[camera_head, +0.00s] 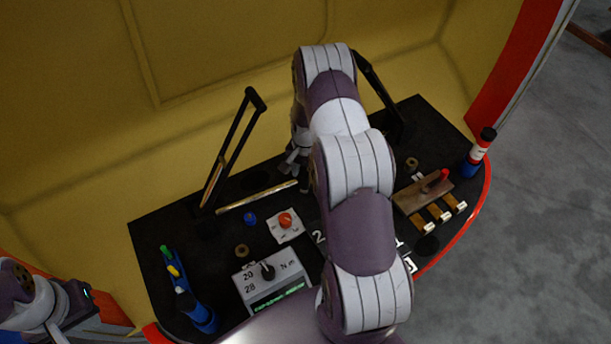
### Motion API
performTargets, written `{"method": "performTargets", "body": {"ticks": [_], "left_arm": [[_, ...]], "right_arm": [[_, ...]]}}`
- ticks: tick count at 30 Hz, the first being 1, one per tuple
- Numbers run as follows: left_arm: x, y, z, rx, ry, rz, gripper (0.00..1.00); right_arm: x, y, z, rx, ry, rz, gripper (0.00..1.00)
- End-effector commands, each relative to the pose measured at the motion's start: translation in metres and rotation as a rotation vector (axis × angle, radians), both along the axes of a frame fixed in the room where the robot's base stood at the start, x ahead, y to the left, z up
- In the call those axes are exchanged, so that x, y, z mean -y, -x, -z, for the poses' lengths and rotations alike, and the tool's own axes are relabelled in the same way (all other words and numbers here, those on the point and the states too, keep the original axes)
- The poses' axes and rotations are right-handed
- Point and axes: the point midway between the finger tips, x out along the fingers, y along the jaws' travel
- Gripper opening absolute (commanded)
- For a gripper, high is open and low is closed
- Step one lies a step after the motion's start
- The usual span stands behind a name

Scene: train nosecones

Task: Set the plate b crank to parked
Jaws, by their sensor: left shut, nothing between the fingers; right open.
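Two plates carry turning parts. A brown plate (413,195) on the right of the black console bears a lever with a red grip (442,175). A small white plate (278,238) near the middle bears an orange knob (286,220). I cannot read which one is plate b, nor the crank's marks. My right arm crosses the middle and hides part of the console. My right gripper (295,162) is open and empty above the console's back, partly behind that arm. My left gripper (88,302) is shut and empty at the lower left, off the console's edge.
A grey box (290,268) with a black knob and green display stands in front. Black upright frames (232,145) rise at the back. A pale rod (257,197) lies on the console (150,235). Blue holders (203,316) stand at left, a red-and-blue bottle (478,152) at right.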

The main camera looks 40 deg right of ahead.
Motion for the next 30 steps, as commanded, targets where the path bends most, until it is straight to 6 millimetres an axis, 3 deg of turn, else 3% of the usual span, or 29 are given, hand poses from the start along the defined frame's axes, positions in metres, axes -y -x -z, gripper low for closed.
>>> {"method": "performTargets", "body": {"ticks": [6, 17, 22, 30], "left_arm": [[0.0, 0.0, -0.005, 0.0, 0.0, -0.001, 0.0], [0.0, 0.0, -0.005, 0.0, 0.0, 0.0, 0.0], [0.0, 0.0, -0.005, 0.0, 0.0, 0.0, 0.0], [0.0, 0.0, -0.005, 0.0, 0.0, 0.0, 0.0]], "right_arm": [[-0.001, 0.0, 0.03, 0.0, -0.001, -0.002, 0.51], [-0.001, 0.0, 0.037, 0.001, 0.0, -0.002, 0.51], [-0.001, 0.0, 0.037, 0.001, 0.0, -0.003, 0.0], [0.0, 0.001, 0.037, 0.0, 0.0, -0.011, 0.0]]}}
